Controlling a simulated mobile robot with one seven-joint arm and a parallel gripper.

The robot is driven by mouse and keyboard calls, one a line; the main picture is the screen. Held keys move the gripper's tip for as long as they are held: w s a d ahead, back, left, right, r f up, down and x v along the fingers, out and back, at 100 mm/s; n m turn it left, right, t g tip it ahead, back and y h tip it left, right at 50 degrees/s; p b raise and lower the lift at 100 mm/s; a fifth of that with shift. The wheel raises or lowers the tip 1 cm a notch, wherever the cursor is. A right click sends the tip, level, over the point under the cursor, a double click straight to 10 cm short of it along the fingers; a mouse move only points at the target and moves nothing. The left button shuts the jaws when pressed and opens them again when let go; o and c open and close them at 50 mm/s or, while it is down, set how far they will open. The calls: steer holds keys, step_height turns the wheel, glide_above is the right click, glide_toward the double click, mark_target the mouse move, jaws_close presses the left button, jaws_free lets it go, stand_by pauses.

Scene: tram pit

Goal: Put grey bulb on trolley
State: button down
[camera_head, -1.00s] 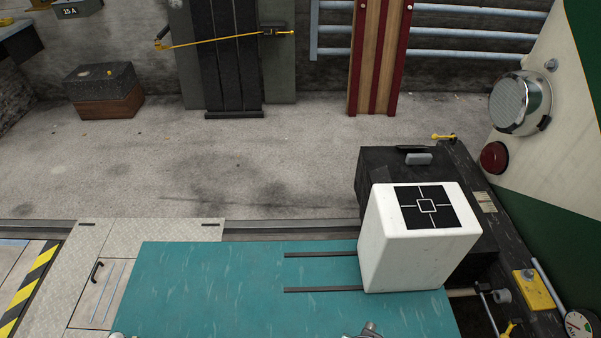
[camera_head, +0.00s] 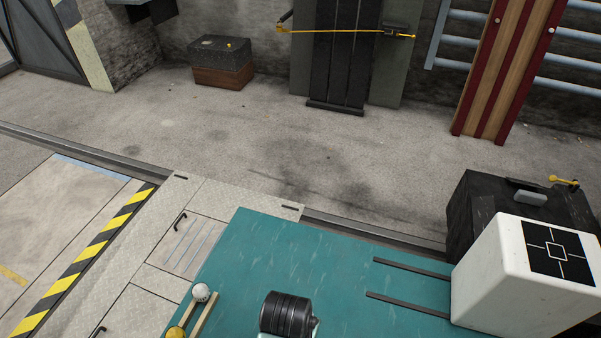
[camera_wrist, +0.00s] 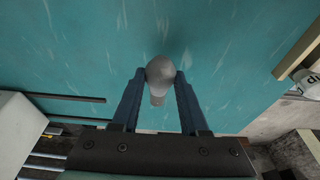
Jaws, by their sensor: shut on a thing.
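The grey bulb (camera_wrist: 160,72) is in the wrist view, pinched between the two blue fingertips of my gripper (camera_wrist: 159,76). Its round end faces away from the gripper's palm and its narrower end points back toward it. Behind it is a teal top (camera_wrist: 230,45); how high the bulb is above this top I cannot tell. The teal top also shows in the head view (camera_head: 250,260). Nothing in view is clearly marked as the trolley. The bulb and fingertips do not show in the head view.
A white block with a black target (camera_head: 500,290) stands at the teal top's right end, by two dark strips (camera_head: 410,267). A pale ball (camera_head: 201,292) and a yellow ball (camera_head: 176,332) are by a wooden strip at the left. Yellow-black striping (camera_head: 85,258) lies further left.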

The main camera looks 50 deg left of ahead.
steer(key=shift+s+d+x, duration=0.1)
steer(key=shift+s+x, duration=0.05)
steer(key=shift+x, duration=0.6)
steer(key=shift+s+d+x, duration=0.1)
steer(key=shift+s+x, duration=0.05)
steer(key=shift+x, duration=0.6)
steer(key=shift+s+d+x, duration=0.1)
steer(key=shift+s+x, duration=0.05)
steer(key=shift+x, duration=0.6)
steer(key=shift+f, duration=0.1)
steer(key=shift+f, duration=0.15)
steer(key=shift+c, duration=2.1)
jaws_free()
steer(key=v, duration=1.2)
steer(key=shift+r, duration=0.2)
